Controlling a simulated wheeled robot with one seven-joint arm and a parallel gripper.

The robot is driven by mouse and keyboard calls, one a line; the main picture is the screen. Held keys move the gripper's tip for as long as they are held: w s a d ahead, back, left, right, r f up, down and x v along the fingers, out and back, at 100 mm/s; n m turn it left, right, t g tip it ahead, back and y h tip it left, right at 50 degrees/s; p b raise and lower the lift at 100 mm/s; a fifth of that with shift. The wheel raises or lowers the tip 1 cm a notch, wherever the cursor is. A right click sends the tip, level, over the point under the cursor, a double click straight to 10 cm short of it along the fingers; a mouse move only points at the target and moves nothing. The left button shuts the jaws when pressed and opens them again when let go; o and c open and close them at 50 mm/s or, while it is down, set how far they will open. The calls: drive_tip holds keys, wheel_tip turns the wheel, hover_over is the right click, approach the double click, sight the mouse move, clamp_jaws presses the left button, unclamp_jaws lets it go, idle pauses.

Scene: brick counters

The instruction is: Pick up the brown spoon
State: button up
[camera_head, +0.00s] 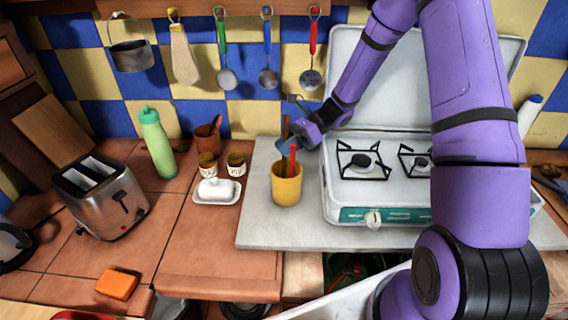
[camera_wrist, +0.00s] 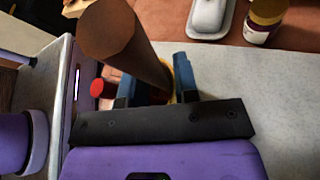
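The yellow cup (camera_head: 286,190) stands upright on the pale slab left of the stove. The brown spoon (camera_head: 285,127) rises from the cup; in the wrist view its broad brown end (camera_wrist: 112,35) is close to the camera. A red utensil (camera_head: 293,158) is also in the cup, its round red end (camera_wrist: 101,87) left of the fingers in the wrist view. My gripper (camera_head: 296,140) is just above the cup. Its blue fingers (camera_wrist: 157,82) are apart, with the brown shaft between them, nearer the right finger. Contact is unclear, and the cup is mostly hidden in the wrist view.
The two-burner stove (camera_head: 375,185) with its raised lid stands right of the cup. Left are a butter dish (camera_head: 216,192), two small jars, a brown pot (camera_head: 207,138), a green bottle (camera_head: 158,143) and a toaster (camera_head: 100,195). Utensils hang on the wall behind.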

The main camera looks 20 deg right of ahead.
clamp_jaws()
